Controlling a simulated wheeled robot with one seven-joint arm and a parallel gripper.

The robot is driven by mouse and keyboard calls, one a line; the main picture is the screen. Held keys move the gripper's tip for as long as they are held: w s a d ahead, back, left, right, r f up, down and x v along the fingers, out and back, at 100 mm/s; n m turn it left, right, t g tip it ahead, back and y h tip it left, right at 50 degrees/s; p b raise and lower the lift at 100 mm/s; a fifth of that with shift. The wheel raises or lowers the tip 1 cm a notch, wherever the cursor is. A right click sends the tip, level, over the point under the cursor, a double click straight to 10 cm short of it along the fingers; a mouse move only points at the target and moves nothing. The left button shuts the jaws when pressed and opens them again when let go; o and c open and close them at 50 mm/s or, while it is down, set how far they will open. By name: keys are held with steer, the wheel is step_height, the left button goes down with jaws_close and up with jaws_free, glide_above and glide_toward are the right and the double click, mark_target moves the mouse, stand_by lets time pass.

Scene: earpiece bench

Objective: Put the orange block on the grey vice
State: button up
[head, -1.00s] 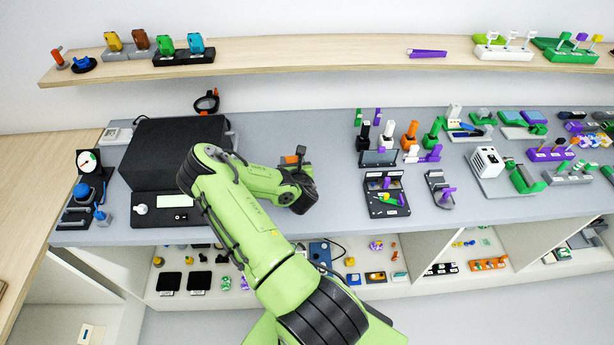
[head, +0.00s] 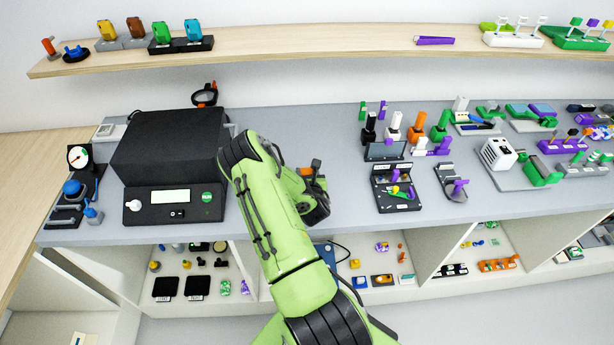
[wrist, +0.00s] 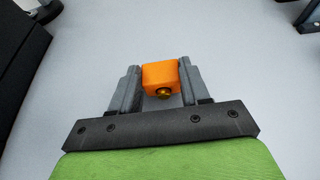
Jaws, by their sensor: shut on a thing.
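My gripper (wrist: 160,82) is shut on the orange block (wrist: 161,76) in the wrist view. The block sits between the two grey fingers, with a small brass-coloured round part on its near face. In the head view my gripper (head: 311,176) is over the bench, right of the black box, and the orange block (head: 304,172) shows partly at its tip. A grey holder-like piece with a purple part (head: 452,184) stands on the bench to the right; I cannot tell whether it is the grey vice.
The black box (head: 168,145) with a control panel is left of my arm. A black open case (head: 396,205) and several coloured parts stand to the right. The bench (head: 345,190) is clear between my gripper and that case. A wooden shelf (head: 330,58) runs above.

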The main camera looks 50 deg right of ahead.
steer(key=shift+f, duration=0.1)
steer(key=o, duration=1.2)
steer(key=shift+o, duration=0.2)
steer(key=shift+s+a+r, duration=0.1)
steer(key=shift+a+r, duration=0.05)
steer(key=shift+r, duration=0.15)
steer(key=v, duration=1.1)
steer(key=shift+s+a+r, duration=0.2)
steer(key=shift+s, duration=0.05)
steer(key=shift+w, duration=0.1)
